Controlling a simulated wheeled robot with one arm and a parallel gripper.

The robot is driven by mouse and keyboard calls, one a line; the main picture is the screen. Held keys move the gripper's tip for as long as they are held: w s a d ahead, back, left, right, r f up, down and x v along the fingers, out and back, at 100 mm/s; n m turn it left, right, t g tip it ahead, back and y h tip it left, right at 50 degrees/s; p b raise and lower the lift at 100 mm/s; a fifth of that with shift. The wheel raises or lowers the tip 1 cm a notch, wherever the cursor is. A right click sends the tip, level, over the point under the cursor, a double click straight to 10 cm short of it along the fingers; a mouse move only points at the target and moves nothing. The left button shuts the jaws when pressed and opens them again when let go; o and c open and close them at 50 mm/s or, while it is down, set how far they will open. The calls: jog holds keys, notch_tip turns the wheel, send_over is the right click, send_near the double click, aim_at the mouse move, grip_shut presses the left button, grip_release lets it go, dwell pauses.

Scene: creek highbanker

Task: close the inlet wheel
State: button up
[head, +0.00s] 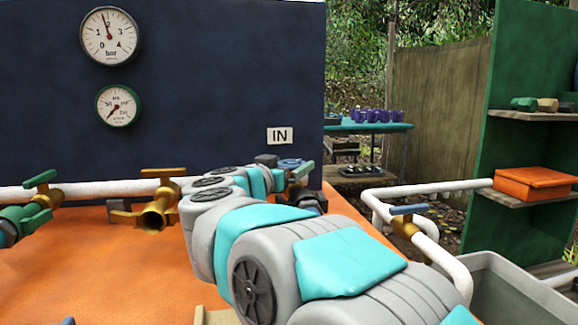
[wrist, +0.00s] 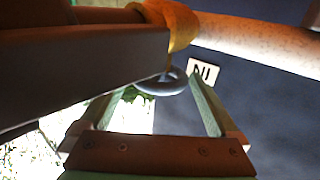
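The inlet wheel is a small blue-grey handwheel (head: 289,163) just under the IN sign (head: 279,136) in the head view, partly hidden by my arm and gripper. In the wrist view the wheel (wrist: 160,83) sits below a brass valve body (wrist: 175,25) on a white pipe. My gripper (wrist: 155,88) is open there, with one green finger on each side of the wheel and a gap to both. I cannot tell whether the wheel is fully at fingertip depth. In the head view my gripper (head: 301,172) is small and close beside the wheel.
A green-handled valve (head: 38,197) and a brass spout valve (head: 160,200) are at left. A blue-lever valve (head: 407,222) is on the right pipe. Two gauges (head: 109,36) hang on the dark panel (head: 220,80). A grey tub (head: 515,290) and an orange box (head: 535,184) are at right.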

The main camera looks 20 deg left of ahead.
jog(key=c, duration=1)
jog(key=r+h+p, duration=0.1)
jog(key=p, duration=0.2)
jog(key=shift+a+m, duration=0.15)
jog(key=shift+m, duration=0.25)
jog(key=m+h+p, duration=0.1)
jog(key=h+p, duration=0.1)
jog(key=p, duration=0.3)
jog(key=shift+a+m+g+h+p, duration=0.1)
jog(key=shift+m+g+h+p, duration=0.2)
jog(key=shift+g+p, duration=0.1)
jog(key=shift+f+m+h+p, duration=0.2)
jog(key=shift+m+h+p, duration=0.1)
jog(key=shift+h+p, duration=0.25)
jog(key=shift+f, duration=0.1)
jog(key=o, duration=1.1)
jog(key=shift+f, duration=0.1)
jog(key=shift+v, duration=3.85)
